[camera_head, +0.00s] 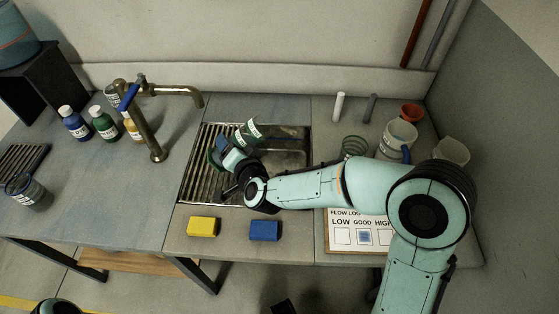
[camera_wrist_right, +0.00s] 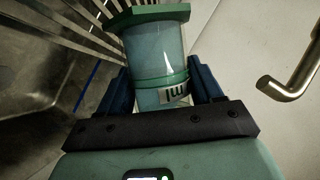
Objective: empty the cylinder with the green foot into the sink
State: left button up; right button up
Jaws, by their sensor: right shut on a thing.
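The cylinder with the green foot (camera_head: 249,131) is held tilted over the sink (camera_head: 296,152), its marked end toward the basin on the right. My right gripper (camera_head: 230,158) is shut on it and hides its middle. In the right wrist view the clear cylinder (camera_wrist_right: 157,48) sits between the blue fingers of my right gripper (camera_wrist_right: 168,88), with the green foot at the far end and a green band and "ml" mark near the fingers. I cannot tell how much liquid is inside.
A tap (camera_head: 150,125) stands left of the sink, beside several bottles (camera_head: 104,123). A yellow sponge (camera_head: 202,227) and a blue sponge (camera_head: 265,230) lie in front. A white jug (camera_head: 398,138) and a flow log board (camera_head: 358,236) are on the right.

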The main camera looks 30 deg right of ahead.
jog(key=shift+a, duration=0.1)
dwell(0.3)
jog(key=shift+w+a+f+m+t+y, duration=0.1)
jog(key=shift+f+m+t+y, duration=0.15)
jog(key=shift+f+m, duration=0.15)
jog(key=shift+w+a+f+m+t+y, duration=0.1)
jog(key=shift+f+m+t+y, duration=0.05)
jog(key=shift+f+m+y, duration=0.2)
dwell(0.3)
jog(key=shift+a+r+m+t, duration=0.15)
jog(key=shift+m+t, duration=0.15)
jog(key=shift+m, duration=0.35)
dwell(0.6)
jog(key=shift+s+d+f+m+t+y, duration=0.2)
jog(key=shift+d+f+m+t+y, duration=0.1)
jog(key=shift+d+f+m, duration=0.35)
dwell(1.9)
jog(key=shift+d+m+t+y, duration=0.15)
jog(key=shift+m+t+y, duration=0.2)
jog(key=shift+m, duration=0.6)
dwell(1.8)
